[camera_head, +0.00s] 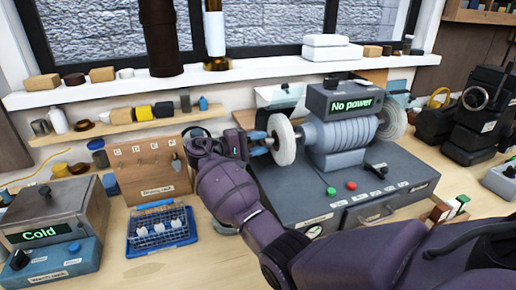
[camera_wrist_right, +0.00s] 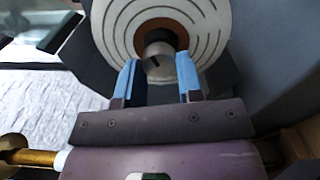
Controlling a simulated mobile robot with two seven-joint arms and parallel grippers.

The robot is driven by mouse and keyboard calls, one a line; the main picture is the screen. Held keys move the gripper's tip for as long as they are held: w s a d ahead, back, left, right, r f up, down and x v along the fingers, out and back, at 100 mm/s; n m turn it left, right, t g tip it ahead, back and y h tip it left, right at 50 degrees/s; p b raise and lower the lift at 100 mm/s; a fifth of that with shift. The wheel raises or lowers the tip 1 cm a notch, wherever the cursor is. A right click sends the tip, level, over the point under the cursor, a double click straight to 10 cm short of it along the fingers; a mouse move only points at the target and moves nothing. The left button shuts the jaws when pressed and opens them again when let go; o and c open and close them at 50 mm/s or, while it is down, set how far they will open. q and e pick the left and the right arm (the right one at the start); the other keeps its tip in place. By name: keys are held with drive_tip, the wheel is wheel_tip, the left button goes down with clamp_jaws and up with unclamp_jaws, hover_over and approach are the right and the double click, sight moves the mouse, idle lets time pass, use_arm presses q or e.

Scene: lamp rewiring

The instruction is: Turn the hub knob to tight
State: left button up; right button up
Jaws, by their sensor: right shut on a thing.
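The hub knob (camera_wrist_right: 158,62) is a small silver cylinder with a dark mark on its face, at the centre of a white, ringed buffing wheel (camera_wrist_right: 215,25) with a brown hub. In the head view the wheel (camera_head: 284,142) is on the left end of the grey polishing machine (camera_head: 343,140). My right gripper (camera_wrist_right: 158,75) has its blue fingers on either side of the knob and is shut on it. In the head view my right gripper (camera_head: 262,143) reaches the wheel's hub from the left. My left gripper is not in view.
The machine's display (camera_head: 350,104) reads "No power". Its base (camera_head: 400,190) has a green and a red button. A blue rack (camera_head: 160,240) and a grey box (camera_head: 50,225) reading "Cold" stand at left. A wooden pegboard (camera_head: 145,183) stands behind the rack.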

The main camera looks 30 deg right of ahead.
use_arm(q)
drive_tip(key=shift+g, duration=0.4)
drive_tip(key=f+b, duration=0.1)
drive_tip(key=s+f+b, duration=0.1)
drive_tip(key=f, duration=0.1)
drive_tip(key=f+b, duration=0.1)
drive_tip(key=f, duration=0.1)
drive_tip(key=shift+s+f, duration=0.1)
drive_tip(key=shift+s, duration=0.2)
use_arm(e)
drive_tip(key=m, duration=0.5)
drive_tip(key=shift+m, duration=0.3)
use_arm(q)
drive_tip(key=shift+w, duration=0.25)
use_arm(e)
drive_tip(key=o, duration=0.9)
